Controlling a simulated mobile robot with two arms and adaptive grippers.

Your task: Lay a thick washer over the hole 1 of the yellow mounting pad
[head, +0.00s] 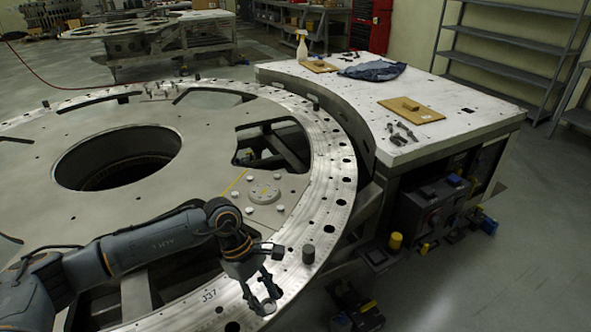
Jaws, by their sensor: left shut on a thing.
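My left gripper (263,301) points down over the rim of the big metal ring plate, near its front edge. It is shut on a small grey piece, which looks like a thick washer (269,307), though the fingers partly hide it. Thin yellow lines (235,182) mark the plate there. I cannot make out a fully yellow pad or the number of hole 1. My right gripper is out of view.
The ring plate (335,165) has many holes in its rim and large cutouts. A dark cylinder (308,253) stands on the rim right of my gripper. A white-topped workbench (455,110) at the right holds wooden boards, a blue cloth (373,71) and a spray bottle (302,47).

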